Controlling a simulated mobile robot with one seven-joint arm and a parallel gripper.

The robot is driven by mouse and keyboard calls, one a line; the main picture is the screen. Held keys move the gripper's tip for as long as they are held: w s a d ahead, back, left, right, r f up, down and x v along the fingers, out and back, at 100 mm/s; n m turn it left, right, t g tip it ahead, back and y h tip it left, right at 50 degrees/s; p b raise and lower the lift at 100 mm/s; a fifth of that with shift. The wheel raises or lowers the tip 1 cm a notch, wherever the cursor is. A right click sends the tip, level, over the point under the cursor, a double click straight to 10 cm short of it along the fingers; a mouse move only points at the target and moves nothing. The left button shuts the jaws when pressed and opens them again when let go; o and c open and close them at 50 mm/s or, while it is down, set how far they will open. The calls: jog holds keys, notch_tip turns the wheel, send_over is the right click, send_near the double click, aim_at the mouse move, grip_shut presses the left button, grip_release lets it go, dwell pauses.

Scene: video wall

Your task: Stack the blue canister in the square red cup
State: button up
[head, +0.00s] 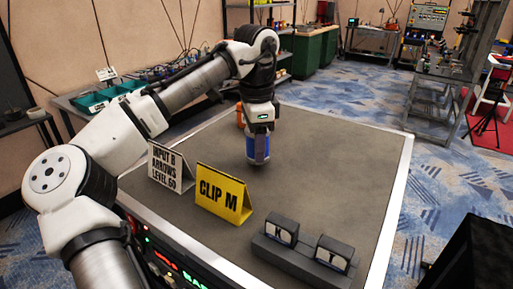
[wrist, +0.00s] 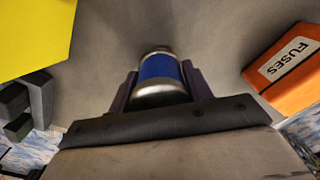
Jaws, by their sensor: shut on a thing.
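The blue canister (head: 256,150), a blue cylinder with silver ends, is between the fingers of my gripper (head: 260,136) over the far middle of the grey table. In the wrist view, the canister (wrist: 158,68) is between the dark fingers of my gripper (wrist: 160,78), which is shut on it. I cannot tell whether its bottom touches the table. I cannot make out a square red cup in either view.
An orange box marked FUSES (wrist: 293,66) is right of my gripper in the wrist view; part of it (head: 240,113) shows behind my gripper. A yellow CLIP M sign (head: 222,192), a white sign (head: 169,167) and a dark block (head: 300,256) are nearer. The table's right side (head: 340,165) is clear.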

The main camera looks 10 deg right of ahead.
jog(key=shift+f, duration=0.8)
jog(key=shift+f, duration=0.15)
jog(key=o, duration=1.1)
jog(key=shift+c, duration=0.2)
notch_tip(320, 180, up, 12)
jog(key=shift+r+p, duration=0.15)
jog(key=shift+p, duration=0.15)
